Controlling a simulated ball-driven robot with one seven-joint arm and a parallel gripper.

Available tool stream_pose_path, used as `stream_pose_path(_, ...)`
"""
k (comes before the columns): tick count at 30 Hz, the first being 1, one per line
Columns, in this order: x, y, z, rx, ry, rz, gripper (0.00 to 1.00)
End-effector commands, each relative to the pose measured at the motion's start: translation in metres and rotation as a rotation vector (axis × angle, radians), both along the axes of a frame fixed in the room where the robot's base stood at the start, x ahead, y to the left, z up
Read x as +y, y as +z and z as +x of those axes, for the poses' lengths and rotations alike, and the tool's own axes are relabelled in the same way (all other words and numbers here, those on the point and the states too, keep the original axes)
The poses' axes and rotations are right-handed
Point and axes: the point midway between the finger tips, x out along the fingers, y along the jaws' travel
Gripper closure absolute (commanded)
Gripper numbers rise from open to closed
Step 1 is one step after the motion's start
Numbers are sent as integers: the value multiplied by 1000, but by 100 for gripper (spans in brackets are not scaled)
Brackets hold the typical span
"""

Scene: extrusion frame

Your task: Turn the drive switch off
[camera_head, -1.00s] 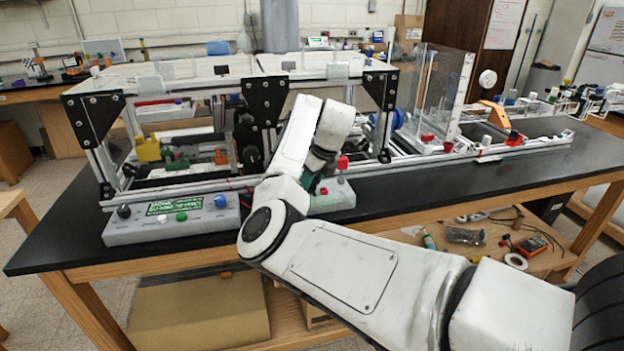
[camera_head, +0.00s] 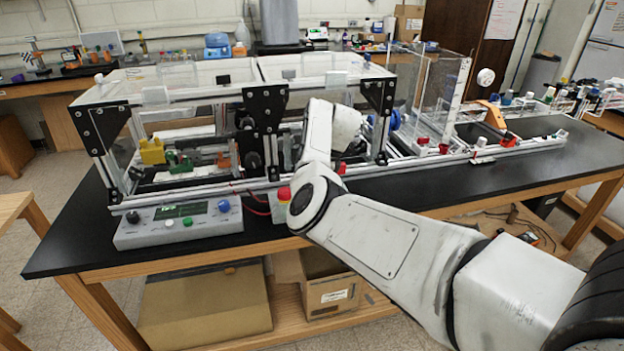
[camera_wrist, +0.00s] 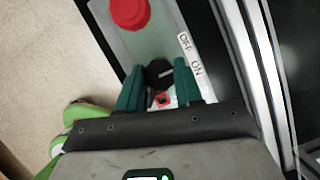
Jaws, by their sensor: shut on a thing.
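The drive switch is a black rotary knob (camera_wrist: 159,72) on a light grey switch box (camera_wrist: 150,42), beside a white label (camera_wrist: 189,54) reading OFF and ON. My gripper (camera_wrist: 158,68) has its green fingers on either side of the knob and is shut on it. The knob's exact pointer angle is hard to tell. A small red square shows on the box between the fingers. In the head view the switch box (camera_head: 277,209) is partly visible, but my arm hides the knob and my gripper.
A red mushroom button (camera_wrist: 130,12) sits on the same box. A control box (camera_head: 178,226) with a green display and knobs stands to the left. The extrusion frame (camera_head: 190,188) rises close behind. The black bench's front edge is near.

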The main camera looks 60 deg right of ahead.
Motion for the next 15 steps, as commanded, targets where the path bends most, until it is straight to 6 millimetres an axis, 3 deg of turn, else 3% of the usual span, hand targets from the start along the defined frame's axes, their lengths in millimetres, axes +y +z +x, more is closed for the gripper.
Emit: stream_pose_path(15,-4,-4,2,0,485,-1,96)
